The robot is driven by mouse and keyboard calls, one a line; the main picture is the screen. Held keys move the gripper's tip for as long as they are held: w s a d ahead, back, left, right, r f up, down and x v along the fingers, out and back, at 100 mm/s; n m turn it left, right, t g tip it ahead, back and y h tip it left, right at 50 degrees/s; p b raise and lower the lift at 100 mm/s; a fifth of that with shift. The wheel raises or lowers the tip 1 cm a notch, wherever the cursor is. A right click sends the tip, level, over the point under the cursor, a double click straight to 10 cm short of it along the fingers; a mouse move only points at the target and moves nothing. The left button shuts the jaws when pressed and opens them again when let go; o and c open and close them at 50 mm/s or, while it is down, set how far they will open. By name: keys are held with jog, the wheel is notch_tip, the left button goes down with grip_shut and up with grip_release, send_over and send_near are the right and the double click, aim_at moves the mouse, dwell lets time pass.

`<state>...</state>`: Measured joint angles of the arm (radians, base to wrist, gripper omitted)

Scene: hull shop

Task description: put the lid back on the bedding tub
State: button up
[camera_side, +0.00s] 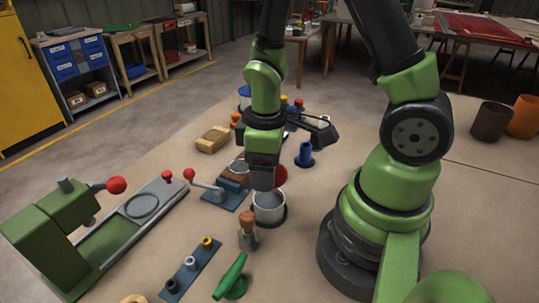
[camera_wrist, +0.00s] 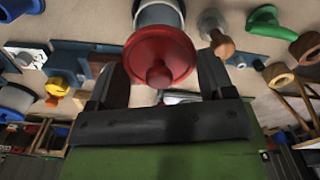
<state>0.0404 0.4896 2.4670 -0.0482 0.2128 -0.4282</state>
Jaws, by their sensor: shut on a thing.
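The bedding tub (camera_side: 269,208) is a pale grey, round, open-topped pot on a dark round base on the bench. Its wall also shows behind the lid in the wrist view (camera_wrist: 158,14). The red round lid (camera_side: 281,175) with a red knob is off the tub, just above its rim, and looks tilted. In the wrist view the lid (camera_wrist: 160,48) sits between the two dark fingers. My gripper (camera_side: 264,182) points down over the tub and is shut on the lid. It hides part of the lid in the side view.
A wooden-knobbed tool (camera_side: 248,231) and a green-handled piece (camera_side: 232,277) stand in front of the tub. A blue-based lever clamp (camera_side: 228,190) is at its left, a blue post (camera_side: 305,154) behind right. A green machine (camera_side: 60,225) fills the left front.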

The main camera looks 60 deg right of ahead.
jog(key=shift+f, duration=2.65)
jog(key=shift+f, duration=0.15)
jog(key=o, duration=0.9)
jog(key=shift+r, duration=3.55)
grip_shut()
